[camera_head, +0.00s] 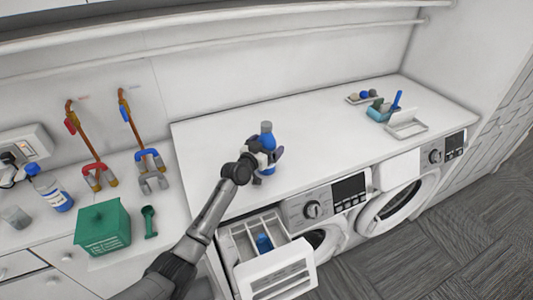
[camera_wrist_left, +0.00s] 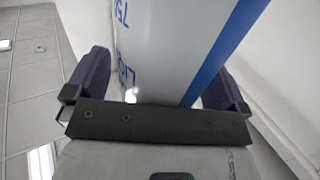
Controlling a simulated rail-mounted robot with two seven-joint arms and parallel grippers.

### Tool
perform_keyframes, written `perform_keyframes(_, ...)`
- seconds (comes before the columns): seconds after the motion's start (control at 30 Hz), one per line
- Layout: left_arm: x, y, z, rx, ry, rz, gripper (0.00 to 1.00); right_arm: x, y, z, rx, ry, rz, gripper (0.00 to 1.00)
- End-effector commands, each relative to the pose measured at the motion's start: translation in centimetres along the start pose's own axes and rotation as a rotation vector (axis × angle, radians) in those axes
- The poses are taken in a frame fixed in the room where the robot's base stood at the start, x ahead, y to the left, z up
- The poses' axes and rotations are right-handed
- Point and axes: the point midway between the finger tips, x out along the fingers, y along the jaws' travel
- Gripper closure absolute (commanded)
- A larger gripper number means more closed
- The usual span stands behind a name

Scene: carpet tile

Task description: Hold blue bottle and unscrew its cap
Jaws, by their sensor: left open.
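The blue bottle (camera_head: 267,140) stands upright on the white counter above the washing machines, with a grey cap (camera_head: 266,126) on top. My left gripper (camera_head: 265,152) is at the bottle, its dark purple fingers on either side of it. In the left wrist view the bottle (camera_wrist_left: 170,50) fills the space between the fingers, showing a pale body with blue lettering and a blue stripe. The left gripper is open around the bottle. Its lower part is partly hidden by the gripper in the head view. My right gripper is in neither view.
An open detergent drawer (camera_head: 285,272) juts out below the counter. A green box (camera_head: 102,228), a green scoop (camera_head: 150,221) and a white-and-blue bottle (camera_head: 52,190) stand at left. A blue container (camera_head: 379,115) stands at right. The counter between is clear.

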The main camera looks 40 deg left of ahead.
Motion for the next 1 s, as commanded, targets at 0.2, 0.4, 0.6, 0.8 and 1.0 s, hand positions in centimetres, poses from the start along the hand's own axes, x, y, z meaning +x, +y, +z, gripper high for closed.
perform_keyframes(0.2,-0.03,-0.02,-0.01,0.0,0.0,0.0,0.09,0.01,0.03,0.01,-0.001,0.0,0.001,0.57)
perform_keyframes(0.4,-0.04,-0.02,0.0,0.0,0.0,0.0,0.28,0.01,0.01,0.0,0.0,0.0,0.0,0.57)
perform_keyframes(0.6,-0.04,-0.02,0.0,0.0,0.0,0.0,0.47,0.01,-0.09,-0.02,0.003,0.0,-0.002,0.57)
perform_keyframes(0.8,-0.05,-0.02,0.0,0.0,0.0,0.0,0.66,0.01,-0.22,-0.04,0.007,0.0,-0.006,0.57)
perform_keyframes(1.0,-0.02,-0.04,-0.21,0.0,0.004,-0.001,0.7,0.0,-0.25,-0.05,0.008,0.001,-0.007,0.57)
